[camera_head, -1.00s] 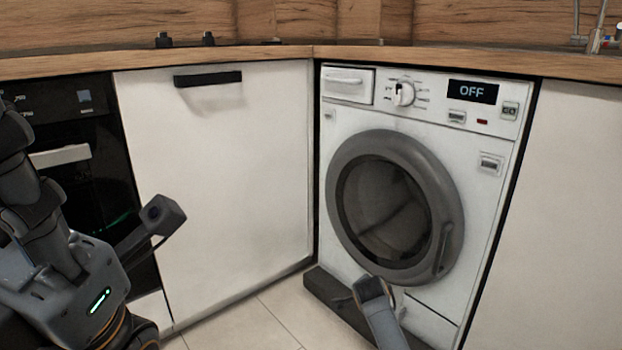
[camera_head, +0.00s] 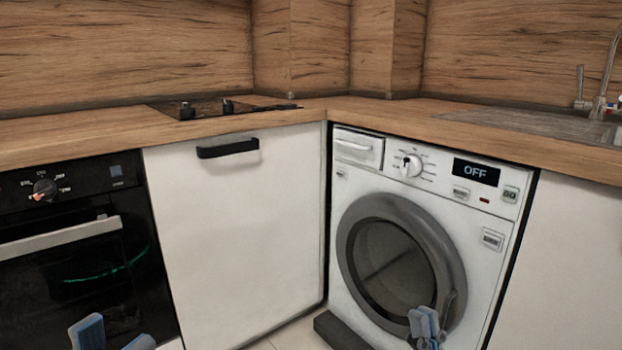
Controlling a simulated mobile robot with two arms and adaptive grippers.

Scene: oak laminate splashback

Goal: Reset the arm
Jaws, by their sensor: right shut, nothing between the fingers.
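My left gripper (camera_head: 113,337) shows at the bottom left edge. Only its two blue-grey finger ends are in view, apart from each other, with nothing seen between them. It is in front of the oven and the white cabinet. My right gripper (camera_head: 425,322) shows at the bottom, in front of the lower right part of the washing machine's round door (camera_head: 450,240). Its fingers are together and hold nothing. Both arms are mostly hidden below the picture's lower edge. The washing machine (camera_head: 340,230) has its door shut, and its display reads OFF.
A black oven (camera_head: 60,290) with a silver handle is at the left. A white cabinet (camera_head: 235,235) with a black handle stands beside it. Above run the wooden counter (camera_head: 400,115), a dark hob (camera_head: 245,106) and a sink (camera_head: 540,124) at the right.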

